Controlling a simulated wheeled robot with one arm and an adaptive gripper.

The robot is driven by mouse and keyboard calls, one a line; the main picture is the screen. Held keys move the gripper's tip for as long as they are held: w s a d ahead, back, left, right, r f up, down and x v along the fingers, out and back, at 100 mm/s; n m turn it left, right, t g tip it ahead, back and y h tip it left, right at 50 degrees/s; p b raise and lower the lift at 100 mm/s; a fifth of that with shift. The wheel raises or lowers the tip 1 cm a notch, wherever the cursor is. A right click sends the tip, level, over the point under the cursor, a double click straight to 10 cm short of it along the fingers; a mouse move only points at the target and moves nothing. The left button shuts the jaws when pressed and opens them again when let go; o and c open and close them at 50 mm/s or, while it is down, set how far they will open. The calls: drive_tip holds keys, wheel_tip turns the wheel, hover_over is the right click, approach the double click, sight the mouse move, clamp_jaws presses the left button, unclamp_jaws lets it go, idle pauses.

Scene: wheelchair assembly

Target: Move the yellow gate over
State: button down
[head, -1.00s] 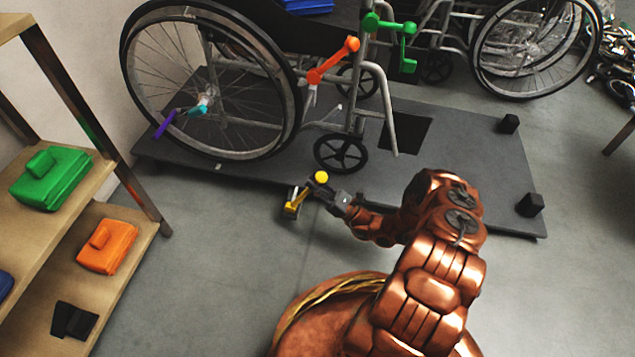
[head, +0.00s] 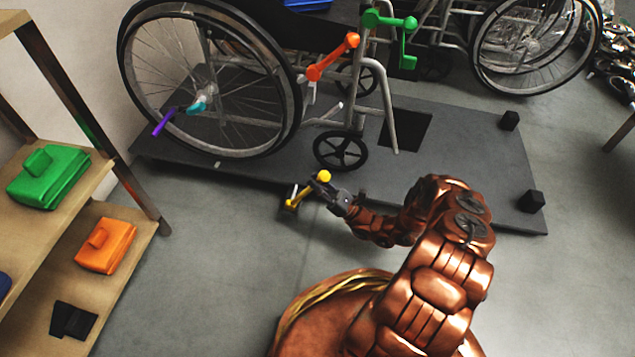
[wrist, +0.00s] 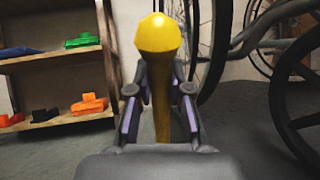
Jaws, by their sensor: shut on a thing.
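The yellow gate (head: 302,197) is a yellow lever with a round knob (head: 324,177) on top, with a grey part at its lower left end. It is in front of the dark platform's near edge in the head view. My gripper (head: 328,194) is shut on it just below the knob. In the wrist view the knob (wrist: 158,35) rises above the two fingers of my gripper (wrist: 158,95), with the yellow shaft between them. The lower end of the gate is hidden there.
A wheelchair (head: 391,110) with orange, green, cyan and purple levers stands on the dark platform (head: 470,160). A wooden shelf (head: 138,250) at left holds a green case (head: 48,180) and an orange case (head: 105,246). Grey floor between shelf and platform is clear.

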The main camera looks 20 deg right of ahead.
drive_tip(key=shift+a, duration=0.1)
drive_tip(key=c, duration=1.1)
unclamp_jaws()
drive_tip(key=shift+o, duration=0.2)
drive_tip(key=shift+r, duration=4.9)
drive_tip(key=shift+r, duration=0.1)
